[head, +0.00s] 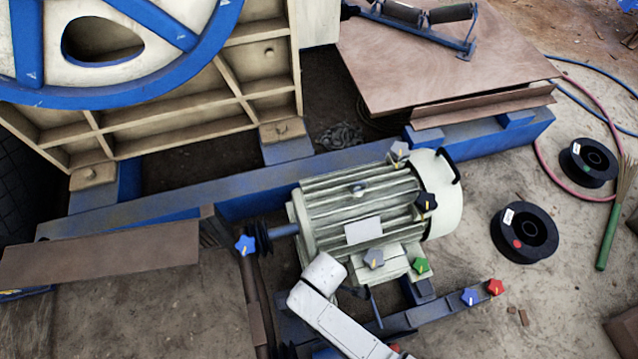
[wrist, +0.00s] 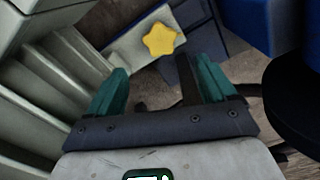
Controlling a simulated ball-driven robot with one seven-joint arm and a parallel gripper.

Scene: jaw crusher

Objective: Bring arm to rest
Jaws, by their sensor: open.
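My gripper (wrist: 160,88) shows in the wrist view with its two teal fingers spread apart and nothing between them. Just beyond the fingertips is a yellow star-shaped knob (wrist: 160,40) on a pale bracket; I see no contact with it. In the head view my white arm (head: 335,318) reaches up from the bottom edge to the near side of the grey-green finned motor (head: 360,200). My gripper cannot be made out in the head view.
Star knobs sit around the motor, among them green (head: 420,267), black (head: 427,201) and blue (head: 245,244). The blue frame beam (head: 240,200) runs behind it. Two black spools (head: 524,232) and hoses lie on the floor at right. The motor's ribbed casing (wrist: 50,75) is close in the wrist view.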

